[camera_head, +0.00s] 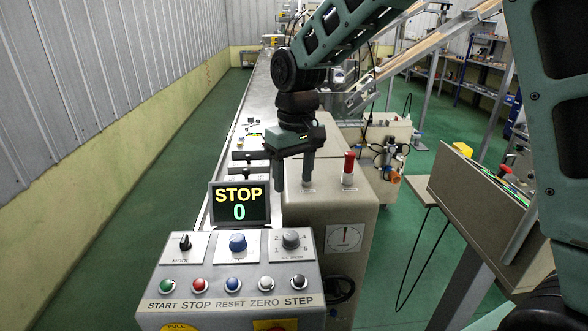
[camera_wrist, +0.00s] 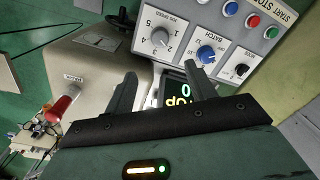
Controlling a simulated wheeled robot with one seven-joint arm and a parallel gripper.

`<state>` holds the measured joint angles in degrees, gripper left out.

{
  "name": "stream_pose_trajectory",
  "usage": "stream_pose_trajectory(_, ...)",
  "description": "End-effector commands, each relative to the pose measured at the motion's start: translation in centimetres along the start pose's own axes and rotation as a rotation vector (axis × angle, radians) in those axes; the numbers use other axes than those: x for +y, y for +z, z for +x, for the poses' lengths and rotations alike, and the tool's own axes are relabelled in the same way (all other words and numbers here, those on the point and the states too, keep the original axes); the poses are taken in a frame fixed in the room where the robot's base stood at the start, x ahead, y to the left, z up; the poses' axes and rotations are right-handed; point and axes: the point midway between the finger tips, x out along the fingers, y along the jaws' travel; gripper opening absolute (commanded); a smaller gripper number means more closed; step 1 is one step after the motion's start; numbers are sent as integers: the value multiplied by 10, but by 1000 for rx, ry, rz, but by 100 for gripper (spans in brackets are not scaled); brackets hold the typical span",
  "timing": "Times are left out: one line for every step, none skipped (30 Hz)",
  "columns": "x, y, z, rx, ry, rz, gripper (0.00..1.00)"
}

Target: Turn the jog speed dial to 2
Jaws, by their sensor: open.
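The jog speed dial (camera_head: 291,239) is a grey knob on a pale plate at the right of the control panel's top row. In the wrist view the dial (camera_wrist: 160,38) shows upside down, with numbers around it. I cannot tell which number its pointer marks. My gripper (camera_head: 293,186) points down, open and empty, above and behind the panel, apart from the dial. In the wrist view my gripper (camera_wrist: 160,71) has its fingers spread, with the dial just beyond the gap between their tips.
The blue batch knob (camera_head: 237,242) and black mode knob (camera_head: 185,241) sit left of the dial. Several buttons line the panel's front. A display (camera_head: 239,205) reading STOP 0 stands behind. A red-topped lever (camera_head: 348,168) rises from the beige housing at right.

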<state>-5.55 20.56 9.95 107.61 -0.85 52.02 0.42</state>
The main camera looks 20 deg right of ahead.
Motion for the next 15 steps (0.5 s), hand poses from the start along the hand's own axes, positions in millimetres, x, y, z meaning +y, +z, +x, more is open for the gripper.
stream_pose_trajectory(0,-1,-7,3,0,0,55)
stream_pose_trajectory(0,-1,-10,3,0,0,55)
stream_pose_trajectory(0,-1,-14,2,0,0,55)
stream_pose_trajectory(0,-1,-17,2,0,0,55)
stream_pose_trajectory(0,-1,-19,2,0,0,55)
stream_pose_trajectory(0,0,-21,1,0,0,55)
stream_pose_trajectory(0,0,-22,1,0,0,55)
stream_pose_trajectory(0,0,-23,0,0,-1,55)
stream_pose_trajectory(0,0,-24,-1,0,-1,55)
stream_pose_trajectory(0,0,-24,-1,0,-1,55)
stream_pose_trajectory(0,0,-24,-1,0,-1,55)
stream_pose_trajectory(0,0,-24,-1,0,-1,55)
stream_pose_trajectory(0,0,-24,-1,0,-1,55)
stream_pose_trajectory(0,0,-24,-1,0,-1,55)
stream_pose_trajectory(0,0,-24,-1,0,-1,55)
